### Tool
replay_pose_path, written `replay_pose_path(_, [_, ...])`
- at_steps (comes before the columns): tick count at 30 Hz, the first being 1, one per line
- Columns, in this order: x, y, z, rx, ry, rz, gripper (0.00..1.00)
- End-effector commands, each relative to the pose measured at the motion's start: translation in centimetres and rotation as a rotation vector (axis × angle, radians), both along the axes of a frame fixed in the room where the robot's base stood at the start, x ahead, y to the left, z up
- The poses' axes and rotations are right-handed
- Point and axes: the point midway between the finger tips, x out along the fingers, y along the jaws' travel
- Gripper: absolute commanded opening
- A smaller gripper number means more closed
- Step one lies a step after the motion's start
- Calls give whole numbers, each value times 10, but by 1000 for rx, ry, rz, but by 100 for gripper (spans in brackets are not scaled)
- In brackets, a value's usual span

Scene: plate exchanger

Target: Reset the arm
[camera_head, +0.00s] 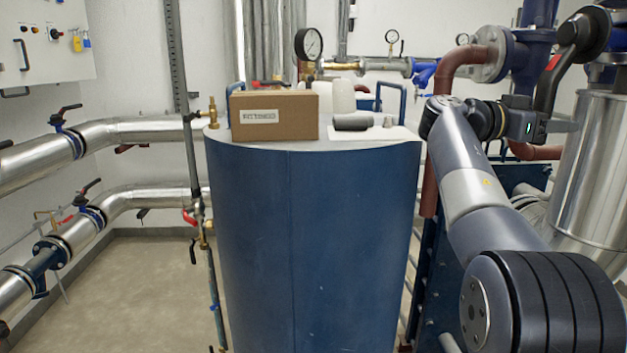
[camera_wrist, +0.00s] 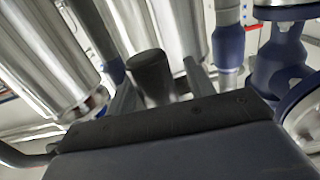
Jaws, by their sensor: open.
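My arm is raised at the right of the head view, bent at the elbow. My gripper (camera_head: 565,126) is beside the tank, to the right of its top, and points right. In the wrist view my gripper (camera_wrist: 160,88) shows its two fingers standing apart. A dark round-ended shape (camera_wrist: 151,76) shows between or behind them; I cannot tell what it is or how far off it is. In the head view no held object is visible.
Silver pipes (camera_head: 130,130) with valves run at left. A silver vessel (camera_head: 590,165) and red-brown pipe (camera_head: 460,62) stand close to my arm. Floor is clear at left.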

Motion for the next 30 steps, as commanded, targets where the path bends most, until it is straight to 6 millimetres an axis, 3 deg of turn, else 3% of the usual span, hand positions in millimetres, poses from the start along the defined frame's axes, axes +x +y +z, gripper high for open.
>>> replay_pose_path(11, [2, 13, 0, 1, -14, 2, 51])
replay_pose_path(17, [0, 42, 0, 2, -13, 5, 51])
replay_pose_path(27, [-5, 109, 0, 1, -14, 7, 51])
replay_pose_path(28, [-5, 110, 0, 1, -14, 5, 51])
replay_pose_path(30, [-5, 88, -1, 0, -14, -4, 51])
